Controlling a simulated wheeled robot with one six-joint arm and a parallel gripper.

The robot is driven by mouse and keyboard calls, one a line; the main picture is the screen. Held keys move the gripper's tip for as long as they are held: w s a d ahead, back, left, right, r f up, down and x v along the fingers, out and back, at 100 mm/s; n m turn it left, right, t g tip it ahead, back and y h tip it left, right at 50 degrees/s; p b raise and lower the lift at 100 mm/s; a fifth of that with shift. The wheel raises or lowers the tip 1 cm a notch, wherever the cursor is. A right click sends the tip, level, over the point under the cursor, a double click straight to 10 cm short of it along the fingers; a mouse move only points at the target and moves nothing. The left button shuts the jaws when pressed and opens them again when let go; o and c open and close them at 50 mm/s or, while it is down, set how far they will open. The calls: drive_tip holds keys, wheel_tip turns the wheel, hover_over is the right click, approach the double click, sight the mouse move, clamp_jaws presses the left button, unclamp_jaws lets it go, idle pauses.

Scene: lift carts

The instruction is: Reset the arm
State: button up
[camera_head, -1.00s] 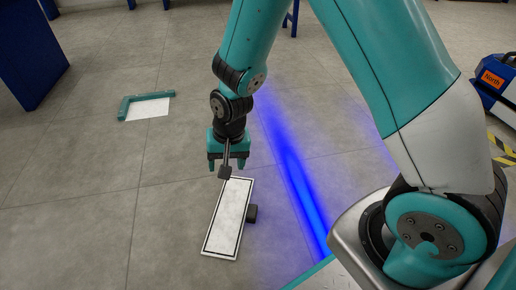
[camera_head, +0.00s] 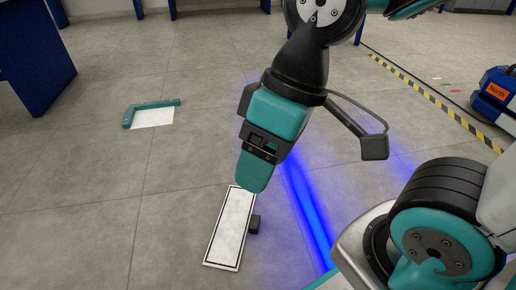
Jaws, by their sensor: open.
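My gripper (camera_head: 256,180) shows in the middle of the head view, large and close to the camera, and points down. It is seen from the side, and one teal finger covers the other. It is open, and I see nothing held in it. A dark camera bracket sticks out to its right. My arm is folded up, and its upper links run out of the top of the picture.
A white panel with a black border (camera_head: 231,230) lies below the gripper, with a small dark block (camera_head: 254,224) beside it. A teal corner bracket (camera_head: 128,115) and white sheet lie left. Blue tables stand far left. A blue cart marked North (camera_head: 496,92) stands right.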

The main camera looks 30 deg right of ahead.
wheel_tip(320, 180, up, 51)
drive_tip(key=p, duration=5)
drive_tip(key=shift+f, duration=0.15)
